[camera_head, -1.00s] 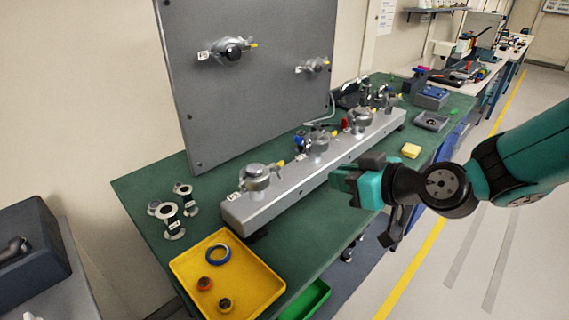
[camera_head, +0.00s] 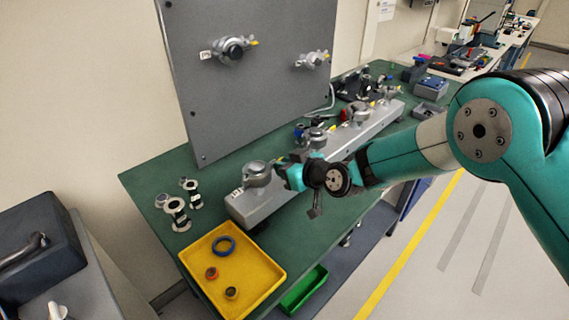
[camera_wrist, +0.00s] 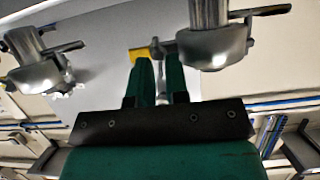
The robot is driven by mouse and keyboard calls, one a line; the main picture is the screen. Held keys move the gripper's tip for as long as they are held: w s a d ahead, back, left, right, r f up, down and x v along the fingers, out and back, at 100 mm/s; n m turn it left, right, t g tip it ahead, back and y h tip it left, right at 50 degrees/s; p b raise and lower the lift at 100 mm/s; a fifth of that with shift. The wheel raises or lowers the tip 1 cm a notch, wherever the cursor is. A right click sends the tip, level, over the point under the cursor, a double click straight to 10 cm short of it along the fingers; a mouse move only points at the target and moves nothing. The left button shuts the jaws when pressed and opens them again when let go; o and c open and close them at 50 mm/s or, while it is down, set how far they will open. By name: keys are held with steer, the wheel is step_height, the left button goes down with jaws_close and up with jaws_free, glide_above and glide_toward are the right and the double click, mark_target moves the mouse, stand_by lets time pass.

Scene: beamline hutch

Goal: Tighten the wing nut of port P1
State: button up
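The port at the near end of the grey rail carries a silver clamp (camera_head: 257,175) and a small label (camera_head: 237,191) that is too small to read. In the wrist view a clamp (camera_wrist: 213,47) stands just beyond my fingertips, to the right. A yellow wing nut (camera_wrist: 143,54) shows at the left fingertip, with a silver bolt beside it reaching into the finger gap. My gripper (camera_wrist: 160,70) has its two green fingers apart around the bolt; contact is not clear. In the head view my gripper (camera_head: 282,174) is right beside the near-end clamp and hides its wing nut.
The rail (camera_head: 262,203) carries several more clamped ports behind my gripper. A grey panel (camera_head: 245,90) with two ports stands at the back. A yellow tray (camera_head: 262,262) with rings and loose flange fittings (camera_head: 178,212) lie on the near left.

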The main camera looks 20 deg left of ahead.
steer(key=shift+c, duration=0.2)
jaws_close()
